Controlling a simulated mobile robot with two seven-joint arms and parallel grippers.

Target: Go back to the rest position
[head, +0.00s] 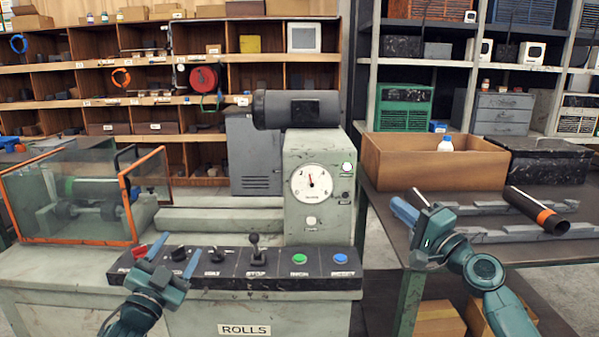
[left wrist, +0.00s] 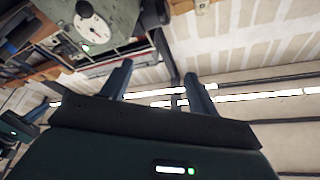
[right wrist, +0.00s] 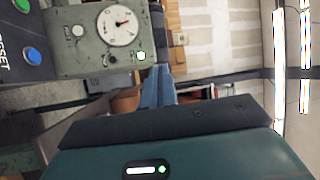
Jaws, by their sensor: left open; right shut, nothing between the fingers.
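My left gripper (head: 153,248) is open and empty in front of the left part of the machine's control panel (head: 225,270). In the left wrist view its two blue fingers (left wrist: 157,85) stand apart with nothing between them. My right gripper (head: 408,206) is shut and empty in front of the table on the right. In the right wrist view its blue fingers (right wrist: 158,88) are together. The flanged pipe (head: 537,210), dark with an orange band, lies tilted across grey supports on the right table, apart from my right gripper.
The rolls machine has a dial (head: 312,183), a lever (head: 255,248) and a guard with orange edges (head: 135,195). An open cardboard box (head: 400,165) with a white bottle (head: 446,144) stands on the right table (head: 385,232). A black case (head: 550,160) is beside it. Shelves stand behind.

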